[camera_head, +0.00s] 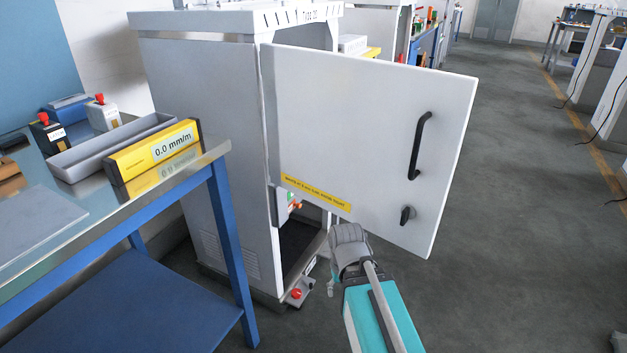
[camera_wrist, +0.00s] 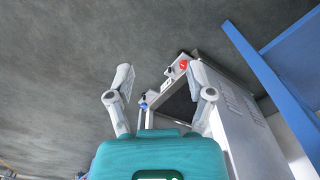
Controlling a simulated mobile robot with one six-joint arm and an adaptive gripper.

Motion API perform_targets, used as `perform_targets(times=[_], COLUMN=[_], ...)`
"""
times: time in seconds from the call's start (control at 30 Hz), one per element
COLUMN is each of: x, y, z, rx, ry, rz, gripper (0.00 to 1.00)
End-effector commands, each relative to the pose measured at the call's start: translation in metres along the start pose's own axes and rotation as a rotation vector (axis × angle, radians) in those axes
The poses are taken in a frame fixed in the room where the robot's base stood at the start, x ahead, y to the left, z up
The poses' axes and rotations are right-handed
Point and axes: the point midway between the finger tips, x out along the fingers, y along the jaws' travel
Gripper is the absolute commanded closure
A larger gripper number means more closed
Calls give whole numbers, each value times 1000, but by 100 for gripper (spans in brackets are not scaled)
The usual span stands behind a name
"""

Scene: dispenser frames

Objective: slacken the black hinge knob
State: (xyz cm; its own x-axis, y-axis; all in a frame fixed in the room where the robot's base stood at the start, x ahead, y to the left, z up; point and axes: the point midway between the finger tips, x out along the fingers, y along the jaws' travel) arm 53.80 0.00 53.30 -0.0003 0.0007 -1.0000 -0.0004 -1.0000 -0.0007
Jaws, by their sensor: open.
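A small black knob (camera_head: 407,215) sits low on the white cabinet door (camera_head: 360,135), below the long black handle (camera_head: 419,145). I cannot tell whether this is the hinge knob; no other black knob shows clearly along the hinge side. The door stands open. In the wrist view my gripper (camera_wrist: 158,82) has its two fingers spread wide with nothing gripped between them. In the head view my arm reaches in below the door's lower edge, and the fingers are mostly hidden. The gripper is apart from the black knob, which does not show in the wrist view.
The grey cabinet (camera_head: 200,150) has a red button (camera_head: 296,294) at its foot, also seen in the wrist view (camera_wrist: 183,65). A blue-legged bench (camera_head: 228,240) stands left, bearing a yellow level (camera_head: 152,151). The floor (camera_head: 520,200) right of the door is clear.

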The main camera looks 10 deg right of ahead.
Motion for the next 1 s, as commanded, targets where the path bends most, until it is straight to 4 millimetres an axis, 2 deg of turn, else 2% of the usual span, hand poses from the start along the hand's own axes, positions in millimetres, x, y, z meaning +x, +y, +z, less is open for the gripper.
perform_targets(times=[0.17, 0.4, 0.47, 0.57, 0.67, 0.87, 1.0], x=[10, 38, 46, 58, 68, 65, 61], y=[-1, -4, -19, -23, -27, -34, -34], z=[-5, -20, -27, -40, -63, -107, -145], rx=[11, 57, 80, 128, 214, 412, 577], ry=[6, 23, 29, 41, 50, 51, 33], rz=[-11, -54, -72, -117, -198, -387, -547], gripper=[16, 16, 16, 16, 16, 16, 16])
